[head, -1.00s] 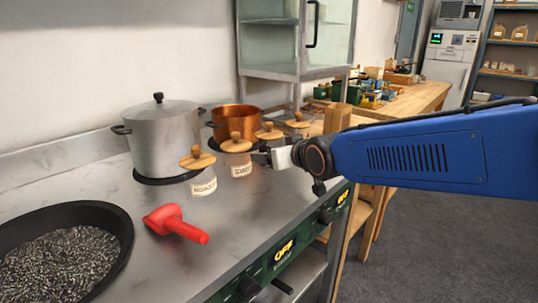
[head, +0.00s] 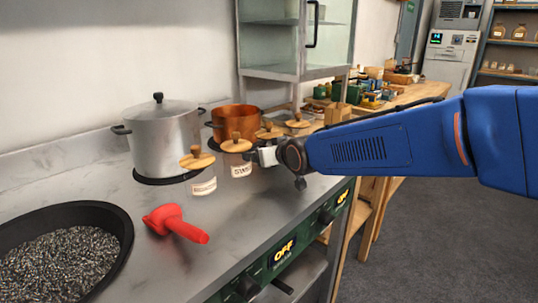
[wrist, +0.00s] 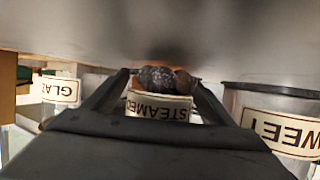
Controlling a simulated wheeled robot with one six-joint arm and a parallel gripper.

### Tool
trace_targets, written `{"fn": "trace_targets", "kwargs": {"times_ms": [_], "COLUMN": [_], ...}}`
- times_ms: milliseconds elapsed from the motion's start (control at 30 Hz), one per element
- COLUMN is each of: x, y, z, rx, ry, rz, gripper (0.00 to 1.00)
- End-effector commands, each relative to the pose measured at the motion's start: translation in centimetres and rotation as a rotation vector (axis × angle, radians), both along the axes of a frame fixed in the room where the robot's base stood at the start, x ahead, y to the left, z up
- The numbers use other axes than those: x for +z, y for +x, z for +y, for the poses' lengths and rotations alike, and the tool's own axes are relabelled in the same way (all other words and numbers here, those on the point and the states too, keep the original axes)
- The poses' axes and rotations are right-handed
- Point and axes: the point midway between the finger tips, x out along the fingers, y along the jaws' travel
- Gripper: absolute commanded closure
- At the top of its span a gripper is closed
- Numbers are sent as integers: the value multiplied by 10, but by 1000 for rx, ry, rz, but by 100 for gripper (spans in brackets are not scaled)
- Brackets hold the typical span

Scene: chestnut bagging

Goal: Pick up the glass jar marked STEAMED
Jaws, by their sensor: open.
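The STEAMED jar's label (wrist: 158,107) shows upside down in the wrist view, with dark brown chestnuts (wrist: 165,80) visible at the jar. My gripper (wrist: 163,76) is open, with one dark finger on each side of this jar. I cannot tell whether either finger touches the glass. In the head view my gripper (head: 258,156) is at the jar row, just right of the SWEET jar (head: 241,169). A wooden lid (head: 268,131) shows just behind the gripper, probably the STEAMED jar's; the body below it is mostly hidden.
The SWEET jar (wrist: 285,125) is close beside the right finger, and the GLAZED jar (wrist: 60,90) is at left. The ROASTED jar (head: 203,185), steel pot (head: 165,140) and copper pot (head: 238,115) stand nearby.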

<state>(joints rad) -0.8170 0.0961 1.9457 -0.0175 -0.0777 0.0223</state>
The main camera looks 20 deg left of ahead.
Motion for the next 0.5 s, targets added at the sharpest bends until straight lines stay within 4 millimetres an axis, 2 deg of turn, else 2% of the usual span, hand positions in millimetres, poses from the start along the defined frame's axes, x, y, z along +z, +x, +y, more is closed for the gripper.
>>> {"fn": "trace_targets", "kwargs": {"times_ms": [100,133,333,500], "x": [0,0,1,1], "y": [0,0,0,0], "z": [0,0,0,0], "rx": [0,0,0,0], "ry": [1,1,1,1], "rz": [-1,-1,-1,-1], "gripper": [22,27,75,77]}}
